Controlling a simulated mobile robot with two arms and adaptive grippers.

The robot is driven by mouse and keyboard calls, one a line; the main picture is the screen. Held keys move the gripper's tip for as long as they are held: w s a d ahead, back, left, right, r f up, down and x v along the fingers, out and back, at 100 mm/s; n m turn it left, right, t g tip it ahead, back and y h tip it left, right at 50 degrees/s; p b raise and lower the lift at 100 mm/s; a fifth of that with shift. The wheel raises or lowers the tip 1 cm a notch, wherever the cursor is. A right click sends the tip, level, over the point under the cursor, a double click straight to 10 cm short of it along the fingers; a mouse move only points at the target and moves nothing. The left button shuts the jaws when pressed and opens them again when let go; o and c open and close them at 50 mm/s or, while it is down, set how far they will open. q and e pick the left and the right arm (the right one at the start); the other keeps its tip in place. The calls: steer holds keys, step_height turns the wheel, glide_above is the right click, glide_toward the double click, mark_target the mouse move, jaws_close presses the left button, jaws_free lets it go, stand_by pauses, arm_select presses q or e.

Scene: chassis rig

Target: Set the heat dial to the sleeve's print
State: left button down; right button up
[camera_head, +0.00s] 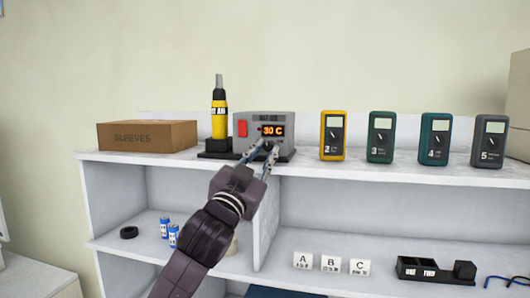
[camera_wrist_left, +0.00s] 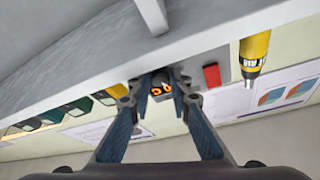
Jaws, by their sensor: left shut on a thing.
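The grey heat station (camera_head: 281,121) stands on the upper shelf, with an orange display (camera_head: 272,131) reading 30 C and a red switch (camera_head: 243,128). My left gripper (camera_head: 266,148) is at its front, just below the display, shut on the heat dial. The fingers mostly hide the dial, so its pointer cannot be read. In the left wrist view, upside down, the fingers (camera_wrist_left: 158,95) stand either side of the partly hidden display. A brown box (camera_head: 147,136) marked SLEEVES is at the left; no sleeve print is legible. My right gripper is not in view.
A yellow and black tool (camera_head: 219,119) stands upright close left of the station. Several numbered meters, including a yellow one (camera_head: 333,136), stand to the right. The lower shelf holds blue cylinders (camera_head: 165,228), lettered blocks (camera_head: 331,263) and a black holder (camera_head: 425,269).

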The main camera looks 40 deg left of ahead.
arm_select(q)
steer(key=shift+f, duration=0.1)
stand_by(0.3)
steer(key=c, duration=2)
jaws_free()
steer(key=shift+c, duration=0.2)
step_height(320, 180, up, 10)
